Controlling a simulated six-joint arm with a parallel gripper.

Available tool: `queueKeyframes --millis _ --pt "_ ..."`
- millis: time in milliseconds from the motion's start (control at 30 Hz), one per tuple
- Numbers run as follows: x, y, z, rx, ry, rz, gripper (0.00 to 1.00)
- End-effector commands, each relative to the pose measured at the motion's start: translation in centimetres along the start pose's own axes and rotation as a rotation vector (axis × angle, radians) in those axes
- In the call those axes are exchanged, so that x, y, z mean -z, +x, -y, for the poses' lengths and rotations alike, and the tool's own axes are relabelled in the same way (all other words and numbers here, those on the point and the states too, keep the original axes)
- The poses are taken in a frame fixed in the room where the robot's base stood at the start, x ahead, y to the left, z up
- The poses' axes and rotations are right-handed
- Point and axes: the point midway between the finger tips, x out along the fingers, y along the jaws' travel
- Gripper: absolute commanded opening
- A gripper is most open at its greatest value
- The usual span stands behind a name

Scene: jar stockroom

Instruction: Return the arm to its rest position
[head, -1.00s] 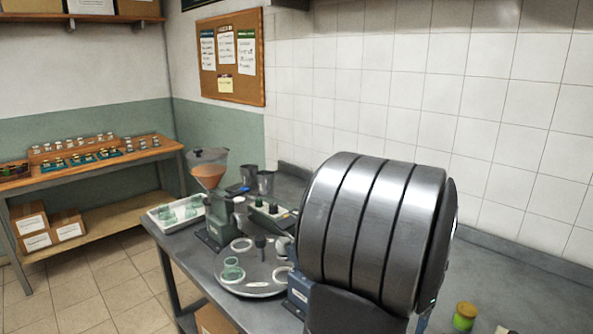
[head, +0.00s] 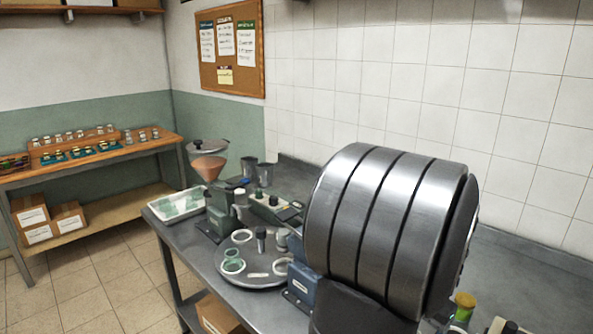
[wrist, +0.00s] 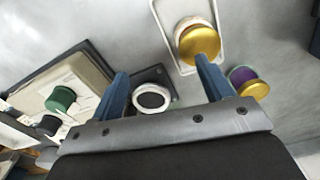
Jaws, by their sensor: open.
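My gripper (wrist: 166,82) shows in the wrist view with its two blue fingers wide apart and nothing held between them. A white-ringed jar with a dark top (wrist: 152,98) lies below, in the gap between the fingers. A gold-lidded jar (wrist: 200,45) stands on a white tray (wrist: 160,14) beyond the right finger. A large ribbed silver part of my arm (head: 385,225) fills the right middle of the head view. My gripper itself is hidden in that view.
A round turntable (head: 235,279) with rings stands on the grey bench, left of my arm. A filler with an orange hopper (head: 208,168) and a white tray (head: 160,213) stand behind it.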

Motion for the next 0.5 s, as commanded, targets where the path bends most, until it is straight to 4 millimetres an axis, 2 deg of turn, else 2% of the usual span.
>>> queueKeyframes --millis 100,367,500 --pt "-0.2 -1.4 -2.2 0.001 0.005 -0.003 0.73" --pt "-0.8 -4.0 -6.6 0.0 0.004 -0.003 0.73" --pt "1.4 -4.5 -8.3 -0.004 0.177 0.008 0.73"
